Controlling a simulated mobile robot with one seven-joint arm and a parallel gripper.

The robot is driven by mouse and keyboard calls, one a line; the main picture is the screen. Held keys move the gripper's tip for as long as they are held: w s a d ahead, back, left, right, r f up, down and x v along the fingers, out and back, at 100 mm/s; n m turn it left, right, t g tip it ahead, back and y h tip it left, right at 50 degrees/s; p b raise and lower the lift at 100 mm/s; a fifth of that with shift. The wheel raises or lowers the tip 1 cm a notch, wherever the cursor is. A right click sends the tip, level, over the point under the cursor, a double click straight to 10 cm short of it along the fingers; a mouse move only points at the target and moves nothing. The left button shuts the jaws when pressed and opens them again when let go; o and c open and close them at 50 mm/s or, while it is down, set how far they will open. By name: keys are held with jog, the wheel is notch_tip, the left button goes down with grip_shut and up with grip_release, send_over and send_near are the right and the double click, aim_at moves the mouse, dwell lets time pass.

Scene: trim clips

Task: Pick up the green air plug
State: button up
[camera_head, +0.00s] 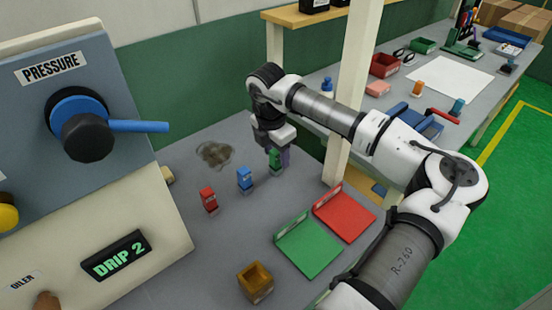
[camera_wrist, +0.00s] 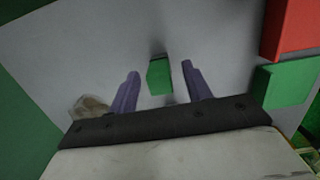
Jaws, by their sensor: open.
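The green air plug (camera_head: 275,161) stands upright on the grey bench in the head view, directly under and between my gripper's fingers. In the wrist view the green air plug (camera_wrist: 159,76) shows between the two purple fingers, with visible gaps on both sides. My gripper (camera_head: 278,154) points down from above and is open; its fingers also show in the wrist view (camera_wrist: 160,82). In the head view the wrist and fingers hide part of the plug. I cannot tell exactly how far down the plug the fingers reach.
A blue plug (camera_head: 245,179) and a red plug (camera_head: 209,200) stand to the left. A green tray (camera_head: 309,250) and a red tray (camera_head: 345,213) lie at the right. A wooden box (camera_head: 256,282) is in front. A white post (camera_head: 352,95) stands close to my arm.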

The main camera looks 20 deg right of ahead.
jog(key=c, duration=1.1)
jog(key=shift+o, duration=0.2)
jog(key=shift+r, duration=0.15)
